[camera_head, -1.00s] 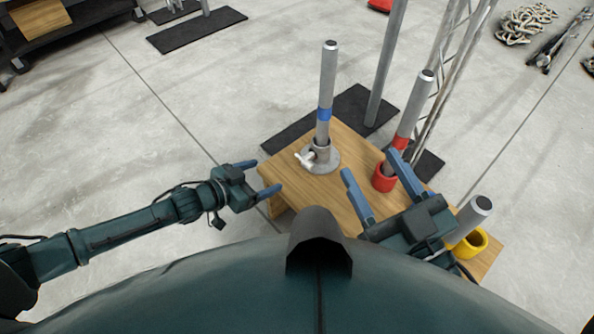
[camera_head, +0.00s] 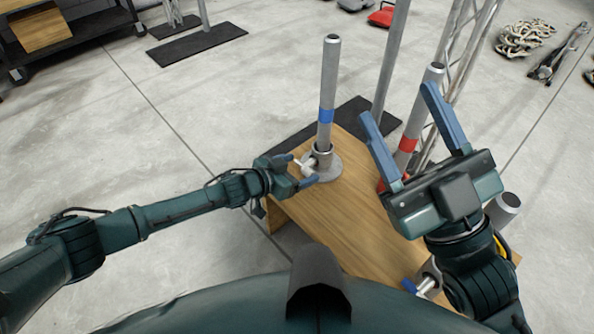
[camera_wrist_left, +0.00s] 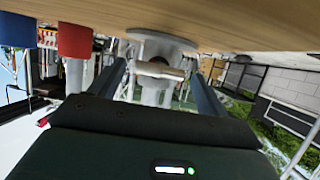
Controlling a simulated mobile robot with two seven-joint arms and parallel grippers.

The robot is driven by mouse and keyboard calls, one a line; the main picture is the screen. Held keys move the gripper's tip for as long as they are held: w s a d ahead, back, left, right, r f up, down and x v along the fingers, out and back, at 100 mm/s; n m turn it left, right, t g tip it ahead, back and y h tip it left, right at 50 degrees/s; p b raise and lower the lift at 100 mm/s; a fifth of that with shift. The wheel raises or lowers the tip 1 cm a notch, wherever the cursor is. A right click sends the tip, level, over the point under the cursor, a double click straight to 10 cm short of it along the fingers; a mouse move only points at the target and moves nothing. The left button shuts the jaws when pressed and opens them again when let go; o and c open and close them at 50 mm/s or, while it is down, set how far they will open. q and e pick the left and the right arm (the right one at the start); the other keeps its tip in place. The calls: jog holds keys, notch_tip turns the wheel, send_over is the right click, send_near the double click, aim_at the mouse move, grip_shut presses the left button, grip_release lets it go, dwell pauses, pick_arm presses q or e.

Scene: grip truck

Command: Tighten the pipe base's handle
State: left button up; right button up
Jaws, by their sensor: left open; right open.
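The pipe base (camera_head: 326,166) is a grey round flange on the wooden table, with an upright grey pipe (camera_head: 329,85) in it that has a blue band. Its small light handle (camera_head: 306,164) sticks out to the left. My left gripper (camera_head: 300,173) is open at the handle, with its fingers on either side of it. In the left wrist view the handle (camera_wrist_left: 158,72) lies between the two open fingers; contact cannot be told. My right gripper (camera_head: 402,128) is open and empty, raised in front of the red-banded pipe (camera_head: 411,125).
The wooden table (camera_head: 350,225) carries the bases. A red base (camera_wrist_left: 75,42) is partly hidden by my right gripper in the head view. Another grey pipe (camera_head: 503,207) stands at the right. A metal truss stands behind.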

pick_arm(q)
jog(key=shift+c, duration=0.2)
jog(key=c, duration=0.9)
jog(key=shift+c, duration=0.2)
jog(key=shift+s, duration=0.1)
pick_arm(e)
jog(key=shift+r, duration=0.15)
pick_arm(q)
jog(key=shift+m+t+p, duration=0.3)
jog(key=shift+p, duration=0.1)
jog(key=shift+s+d+m+t+y+p, duration=0.15)
jog(key=shift+m+t+y+p, duration=0.2)
jog(key=shift+m, duration=0.35)
jog(key=shift+f+m+t+y, duration=0.1)
jog(key=shift+m+t+y, duration=0.15)
jog(key=shift+m, duration=0.25)
jog(key=shift+d+m+t, duration=0.1)
jog(key=shift+m+t, duration=0.3)
jog(key=shift+m, duration=0.2)
jog(key=shift+m+y+b, duration=0.3)
jog(key=shift+y, duration=0.1)
pick_arm(e)
jog(key=shift+f+m+h, duration=0.45)
jog(key=shift+m+h, duration=0.05)
jog(key=shift+m, duration=0.2)
